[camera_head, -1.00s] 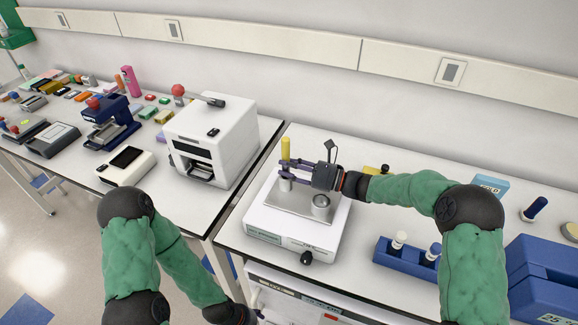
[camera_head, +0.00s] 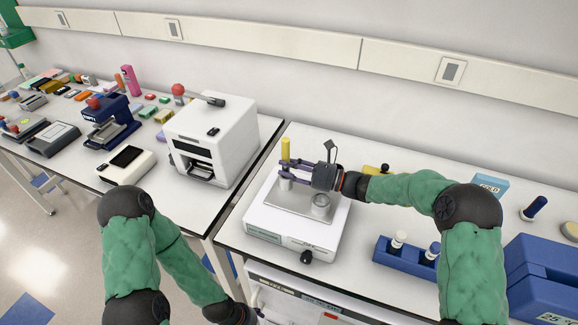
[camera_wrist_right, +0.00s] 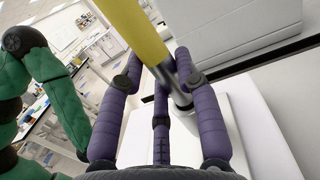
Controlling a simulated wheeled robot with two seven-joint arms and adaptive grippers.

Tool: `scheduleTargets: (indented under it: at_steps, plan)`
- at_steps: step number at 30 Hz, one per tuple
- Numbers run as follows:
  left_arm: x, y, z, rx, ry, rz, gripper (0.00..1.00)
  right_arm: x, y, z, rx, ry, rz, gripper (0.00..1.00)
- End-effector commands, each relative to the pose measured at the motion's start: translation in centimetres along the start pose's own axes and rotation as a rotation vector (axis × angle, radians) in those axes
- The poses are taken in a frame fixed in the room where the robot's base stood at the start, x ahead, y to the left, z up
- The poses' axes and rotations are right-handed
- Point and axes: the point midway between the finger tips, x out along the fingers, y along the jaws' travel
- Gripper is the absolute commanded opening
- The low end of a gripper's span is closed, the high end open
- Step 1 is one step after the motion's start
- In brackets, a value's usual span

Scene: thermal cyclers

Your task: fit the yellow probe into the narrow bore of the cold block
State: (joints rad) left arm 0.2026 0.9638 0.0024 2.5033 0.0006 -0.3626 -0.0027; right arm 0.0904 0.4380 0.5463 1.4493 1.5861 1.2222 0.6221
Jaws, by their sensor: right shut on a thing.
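The yellow probe (camera_head: 285,149) stands roughly upright above the left part of a white device (camera_head: 264,229) with a metal plate (camera_head: 318,215) on top. My right gripper (camera_head: 284,172) reaches in from the right and is shut on the probe. In the right wrist view the probe (camera_wrist_right: 137,30) is tilted in the picture between the purple fingers (camera_wrist_right: 160,80). A shiny metal cylinder (camera_wrist_right: 184,103) shows at its lower end. Whether the probe's tip is inside a bore is hidden. My left gripper (camera_head: 242,316) is at the bottom edge, mostly cut off.
A white boxy machine (camera_head: 230,130) stands left of the device, across a gap between the tables. A blue rack (camera_head: 396,256) with white-capped items and a larger blue box (camera_head: 545,270) are to the right. A blue card (camera_head: 490,186) stands behind. A wall rises at the back.

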Motion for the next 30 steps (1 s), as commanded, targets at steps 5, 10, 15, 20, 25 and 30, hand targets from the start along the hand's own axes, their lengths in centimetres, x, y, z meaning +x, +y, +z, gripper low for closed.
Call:
scheduleTargets:
  at_steps: [5, 10, 15, 20, 25, 30]
  plan:
    - [0.2, -0.1, 0.0, 0.000, 0.000, 0.000, 0.60, -0.1, 0.0, -0.5, 0.000, 0.000, 0.000, 0.00]
    - [0.4, -0.1, 0.0, 0.000, 0.000, 0.000, 0.60, -0.1, 0.0, -0.8, 0.000, 0.000, 0.000, 0.00]
    - [0.5, -0.2, 0.0, 0.000, 0.000, 0.000, 0.60, -0.1, 0.0, -1.1, 0.000, 0.000, 0.000, 0.39]
    - [0.5, -0.2, 0.0, 0.000, 0.000, 0.000, 0.60, -0.1, 0.0, -1.1, 0.002, 0.001, 0.000, 0.60]
    - [0.5, -0.2, 0.0, 0.000, 0.000, 0.000, 0.60, -0.1, 0.1, -1.3, 0.003, 0.003, 0.000, 0.60]
    - [0.5, -0.2, 0.0, 0.000, 0.000, 0.000, 0.60, -0.1, 0.1, -1.4, 0.005, 0.004, 0.001, 0.60]
